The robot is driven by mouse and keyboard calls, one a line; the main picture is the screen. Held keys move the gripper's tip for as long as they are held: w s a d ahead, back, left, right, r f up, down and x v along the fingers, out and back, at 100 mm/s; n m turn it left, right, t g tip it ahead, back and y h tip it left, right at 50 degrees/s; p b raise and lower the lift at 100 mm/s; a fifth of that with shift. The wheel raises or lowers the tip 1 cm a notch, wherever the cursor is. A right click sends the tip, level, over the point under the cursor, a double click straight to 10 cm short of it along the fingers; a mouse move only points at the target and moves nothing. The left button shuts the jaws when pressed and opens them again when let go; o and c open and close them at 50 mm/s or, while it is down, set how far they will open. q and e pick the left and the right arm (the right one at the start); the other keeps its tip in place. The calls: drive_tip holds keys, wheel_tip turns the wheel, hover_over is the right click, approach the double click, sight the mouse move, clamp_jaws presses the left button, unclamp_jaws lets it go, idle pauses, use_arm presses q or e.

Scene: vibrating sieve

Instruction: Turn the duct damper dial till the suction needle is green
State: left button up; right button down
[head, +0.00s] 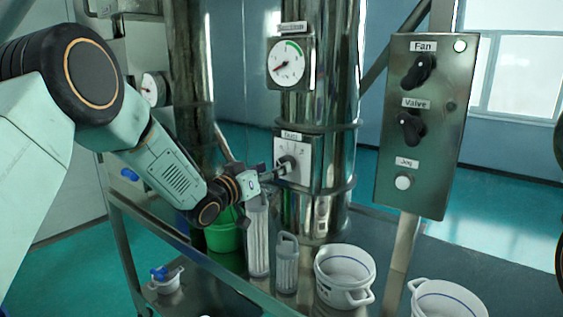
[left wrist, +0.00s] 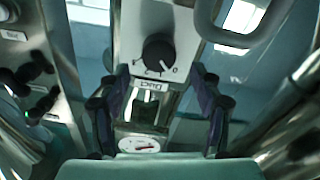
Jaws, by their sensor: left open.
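The duct damper dial is a black knob (head: 286,165) on a pale plate (head: 305,162) on the shiny vertical duct. In the left wrist view the knob (left wrist: 158,53) shows upside down with marks around it. The suction gauge (head: 287,63) is above it, with a green arc at the upper right; its reddish needle points to the lower left, outside the green. My left gripper (head: 273,174) is at the dial plate. In the left wrist view its fingers (left wrist: 160,80) are spread, with the knob just beyond their tips; contact cannot be told. My right gripper is out of view.
A control panel (head: 424,130) with Fan, Valve and Jog controls stands at the right. Below the dial are clear cylinders (head: 258,240), a green bucket (head: 222,236) and white tubs (head: 345,275). A metal rail (head: 180,250) runs along the front.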

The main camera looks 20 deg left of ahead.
use_arm(q)
drive_tip(key=x, duration=0.5)
drive_tip(key=shift+s+d+f+p, duration=0.1)
drive_tip(key=shift+d+f+p, duration=0.05)
drive_tip(key=shift+d+p, duration=0.15)
drive_tip(key=shift+w+a, duration=0.15)
drive_tip(key=shift+w, duration=0.15)
drive_tip(key=shift+s, duration=0.2)
drive_tip(key=shift+w, duration=0.25)
drive_tip(key=c, duration=1.1)
